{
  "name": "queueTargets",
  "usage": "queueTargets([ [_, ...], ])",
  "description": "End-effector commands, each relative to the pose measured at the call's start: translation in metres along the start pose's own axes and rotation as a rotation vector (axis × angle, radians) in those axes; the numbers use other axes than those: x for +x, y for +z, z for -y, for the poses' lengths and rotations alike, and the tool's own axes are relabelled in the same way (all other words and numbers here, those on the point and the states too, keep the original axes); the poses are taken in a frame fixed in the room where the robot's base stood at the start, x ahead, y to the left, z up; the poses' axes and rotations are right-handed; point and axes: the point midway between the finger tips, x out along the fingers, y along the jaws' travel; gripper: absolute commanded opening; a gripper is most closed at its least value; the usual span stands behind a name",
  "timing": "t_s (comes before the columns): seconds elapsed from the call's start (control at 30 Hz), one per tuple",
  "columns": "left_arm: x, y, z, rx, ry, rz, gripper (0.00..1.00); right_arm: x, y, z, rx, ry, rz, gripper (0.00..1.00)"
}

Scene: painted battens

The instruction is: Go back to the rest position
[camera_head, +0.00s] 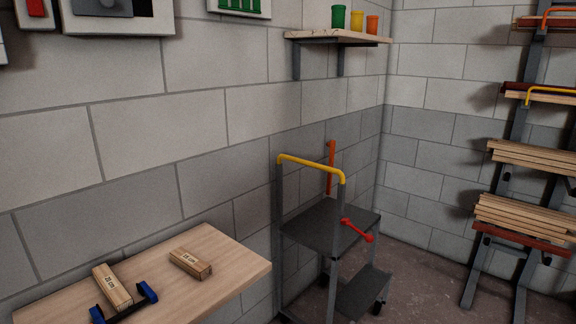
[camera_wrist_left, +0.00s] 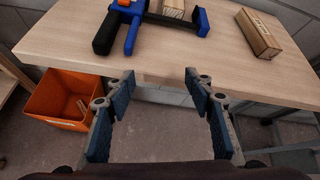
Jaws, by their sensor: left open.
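My left gripper (camera_wrist_left: 158,112) shows in the left wrist view, open and empty. It is in front of the near edge of a light wooden table (camera_wrist_left: 90,40), with floor visible between its fingers. No gripper shows in the head view. On the table lies a blue and black clamp (camera_wrist_left: 130,22) with an orange part. A wooden block (camera_wrist_left: 172,8) lies at the clamp, and the head view shows it with a label (camera_head: 112,287). A second labelled wooden block (camera_head: 190,263) lies to the right, apart from the clamp.
An orange bin (camera_wrist_left: 62,100) stands on the floor below the table's left part. A grey cart (camera_head: 330,225) with a yellow handle stands right of the table. A rack with stacked battens (camera_head: 525,215) is at the far right. A wall shelf (camera_head: 335,37) holds three coloured cups.

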Motion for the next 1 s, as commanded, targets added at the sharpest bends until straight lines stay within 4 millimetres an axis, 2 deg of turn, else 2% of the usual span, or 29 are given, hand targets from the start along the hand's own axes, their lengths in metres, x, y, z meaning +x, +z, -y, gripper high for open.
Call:
queueTargets([
  [0.27, -0.005, -0.058, -0.038, -0.346, 0.039, -0.195, 0.49, 0.000, 0.000, -0.003, -0.004, 0.003, -0.001, 0.52],
  [0.47, -0.026, -0.117, -0.086, -0.799, 0.182, -0.397, 0.49, 0.000, 0.003, -0.007, -0.005, 0.008, 0.004, 0.52],
  [0.6, -0.050, -0.151, -0.118, -1.144, 0.344, -0.505, 0.49, 0.000, 0.004, -0.007, -0.005, 0.008, 0.005, 0.52],
  [0.8, -0.081, -0.177, -0.150, -1.510, 0.564, -0.568, 0.49, 0.000, 0.006, -0.007, -0.004, 0.008, 0.008, 0.52],
  [1.0, -0.106, -0.191, -0.172, -1.770, 0.754, -0.577, 0.49, 0.000, 0.006, -0.007, -0.003, 0.008, 0.009, 0.52],
])
